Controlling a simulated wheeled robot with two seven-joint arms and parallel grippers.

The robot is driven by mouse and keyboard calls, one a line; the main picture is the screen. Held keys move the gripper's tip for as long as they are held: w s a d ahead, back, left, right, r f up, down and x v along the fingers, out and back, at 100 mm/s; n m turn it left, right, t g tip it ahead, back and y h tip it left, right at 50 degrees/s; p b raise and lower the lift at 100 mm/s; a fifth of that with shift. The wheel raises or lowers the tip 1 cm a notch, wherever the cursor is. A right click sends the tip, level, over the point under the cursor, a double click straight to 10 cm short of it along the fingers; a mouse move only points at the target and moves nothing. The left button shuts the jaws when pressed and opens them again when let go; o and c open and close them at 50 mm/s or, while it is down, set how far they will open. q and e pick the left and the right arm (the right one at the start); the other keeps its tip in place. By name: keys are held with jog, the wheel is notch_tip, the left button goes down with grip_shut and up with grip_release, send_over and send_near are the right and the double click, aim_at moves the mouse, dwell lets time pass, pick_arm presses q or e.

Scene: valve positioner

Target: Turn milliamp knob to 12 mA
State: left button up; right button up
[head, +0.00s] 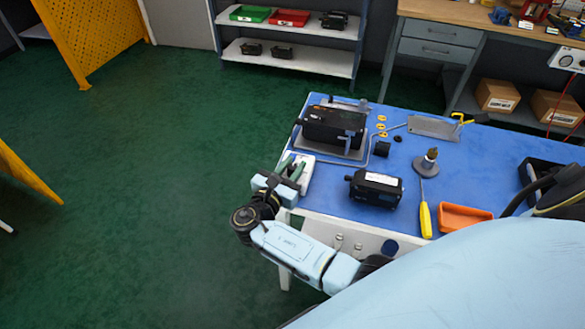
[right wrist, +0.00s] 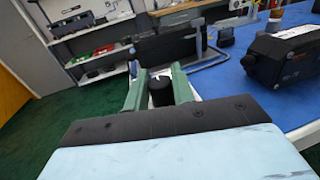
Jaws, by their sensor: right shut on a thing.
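The milliamp knob (right wrist: 160,91) is a black round knob with a white mark on top, seen in the right wrist view. It sits on a small white box (head: 307,174) at the near left corner of the blue table. My right gripper (head: 291,165) is at that box, its green fingers on either side of the knob; it also shows in the right wrist view (right wrist: 160,88). It is shut on the knob. The knob's scale and any reading are too small or hidden to read. My left gripper is not in view.
A black positioner (head: 333,126) stands behind the white box on the blue table (head: 455,175). A second black unit (head: 376,188), a yellow screwdriver (head: 425,208) and an orange tray (head: 464,217) lie to the right.

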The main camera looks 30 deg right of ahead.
jog(key=shift+m+g+h, duration=0.3)
jog(key=shift+g, duration=0.1)
jog(key=o, duration=1)
jog(key=shift+c, duration=0.2)
jog(key=v, duration=1.3)
jog(key=shift+a, duration=0.15)
jog(key=shift+s, duration=0.1)
